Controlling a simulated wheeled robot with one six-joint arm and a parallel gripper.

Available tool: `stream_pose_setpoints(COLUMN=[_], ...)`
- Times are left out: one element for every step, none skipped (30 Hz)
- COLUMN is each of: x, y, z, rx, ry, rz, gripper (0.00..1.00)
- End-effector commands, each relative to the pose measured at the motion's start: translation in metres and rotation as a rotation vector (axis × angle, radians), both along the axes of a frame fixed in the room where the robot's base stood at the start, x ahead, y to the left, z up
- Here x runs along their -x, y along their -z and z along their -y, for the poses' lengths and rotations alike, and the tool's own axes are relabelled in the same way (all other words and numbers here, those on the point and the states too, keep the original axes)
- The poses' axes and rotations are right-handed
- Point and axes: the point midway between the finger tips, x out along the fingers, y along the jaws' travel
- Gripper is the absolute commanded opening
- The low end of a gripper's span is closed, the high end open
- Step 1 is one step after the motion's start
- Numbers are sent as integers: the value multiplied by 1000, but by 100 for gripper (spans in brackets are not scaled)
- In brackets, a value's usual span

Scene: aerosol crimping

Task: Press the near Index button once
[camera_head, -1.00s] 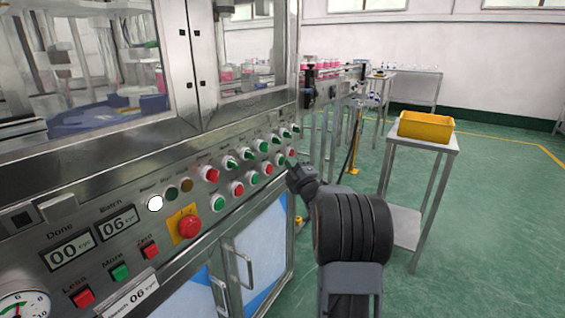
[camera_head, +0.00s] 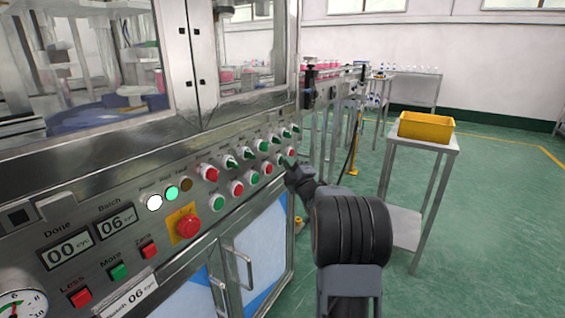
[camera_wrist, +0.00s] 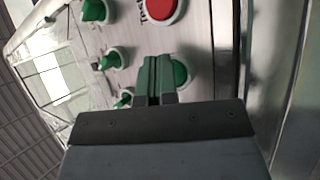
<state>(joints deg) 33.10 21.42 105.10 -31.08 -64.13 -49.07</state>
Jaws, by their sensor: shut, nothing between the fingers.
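The machine's control panel (camera_head: 200,215) carries a lower row of green and red push buttons. The small labels are not readable in the head view, so I cannot tell which is marked Index. My gripper (camera_head: 287,163) is shut and empty, its tips at the panel near the far end of that row. In the wrist view the shut fingers (camera_wrist: 155,62) stand right at a green button (camera_wrist: 179,73), partly covering it. I cannot tell whether they touch it. A red button (camera_wrist: 165,9) sits above the fingers in that view.
Green selector knobs (camera_wrist: 115,58) lie left of the fingers in the wrist view. A red emergency button (camera_head: 187,227) on a yellow plate is nearer on the panel. A yellow bin (camera_head: 427,127) stands on a table at right, with open floor around.

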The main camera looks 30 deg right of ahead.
Motion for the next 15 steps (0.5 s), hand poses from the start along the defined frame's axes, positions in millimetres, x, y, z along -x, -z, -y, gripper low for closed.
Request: stream_pose_setpoints(x=[1,2,4,5,6,8,9,10,12,12,13,13,14,14,13], y=[0,1,1,1,1,1,1,1,1,1,1,0,0,0,0], z=[0,1,2,2,3,4,5,5,6,6,7,7,7,7,7], rx=[0,0,0,0,0,1,1,1,1,1,1,1,1,1,1], ry=[-1,-1,-1,-1,-1,1,1,1,1,1,1,1,1,0,0], rz=[1,1,1,1,1,1,1,1,1,1,1,1,1,0,0], gripper=[0,0,0,0,0,0,0,0,0,0,0,0,0,0,0])
